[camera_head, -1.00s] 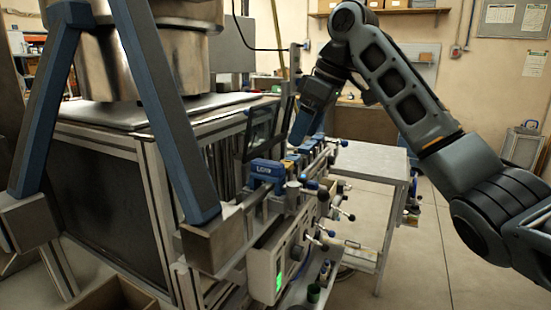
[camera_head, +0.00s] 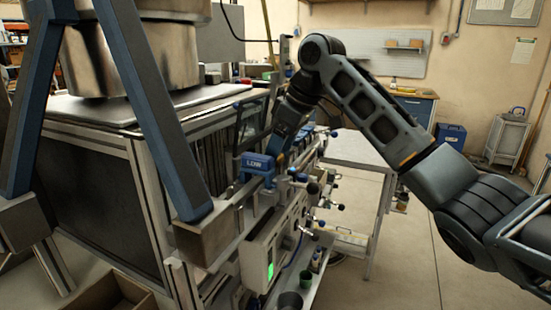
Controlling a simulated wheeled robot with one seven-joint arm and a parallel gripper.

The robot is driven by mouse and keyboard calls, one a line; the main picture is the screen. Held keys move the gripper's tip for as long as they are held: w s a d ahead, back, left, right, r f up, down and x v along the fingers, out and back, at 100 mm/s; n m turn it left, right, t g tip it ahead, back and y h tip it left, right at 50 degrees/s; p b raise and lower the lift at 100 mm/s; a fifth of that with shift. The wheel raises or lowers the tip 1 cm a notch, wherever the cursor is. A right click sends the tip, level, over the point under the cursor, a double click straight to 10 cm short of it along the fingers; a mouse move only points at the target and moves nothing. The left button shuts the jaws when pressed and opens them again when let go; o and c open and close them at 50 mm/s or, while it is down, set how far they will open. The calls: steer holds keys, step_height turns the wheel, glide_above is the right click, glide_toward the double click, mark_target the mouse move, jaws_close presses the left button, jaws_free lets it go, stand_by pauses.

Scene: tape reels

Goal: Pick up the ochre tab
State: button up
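A small ochre patch, likely the ochre tab (camera_head: 281,160), shows on the rail of the machine, just right of a blue block with white lettering (camera_head: 257,164). My gripper (camera_head: 277,149) points down at the end of my arm, right above or at the ochre patch. Its fingers are small and dark here. I cannot tell whether they are open or shut, or whether they touch the tab. Most of the tab is hidden by the gripper and the parts around it.
Several black and blue knobs on levers stick out along the machine's front (camera_head: 312,188). A blue-grey slanted post (camera_head: 150,110) stands at the left, near a large metal drum (camera_head: 145,50). A grey table (camera_head: 355,150) stands behind. Open floor lies at right.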

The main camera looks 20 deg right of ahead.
steer(key=shift+s+a+f, duration=0.1)
steer(key=shift+a+f, duration=0.15)
steer(key=shift+f, duration=0.6)
steer(key=c, duration=1.3)
steer(key=shift+c, duration=0.2)
steer(key=shift+r, duration=0.55)
steer(key=shift+w+a+r+b, duration=0.15)
steer(key=shift+r+b, duration=0.3)
steer(key=shift+r, duration=0.8)
jaws_close()
steer(key=s+d+r, duration=0.6)
steer(key=d+r, duration=0.2)
steer(key=d, duration=0.2)
steer(key=shift+d+b, duration=0.25)
steer(key=shift+b, duration=0.1)
steer(key=o, duration=1.4)
jaws_free()
steer(key=shift+o, duration=0.2)
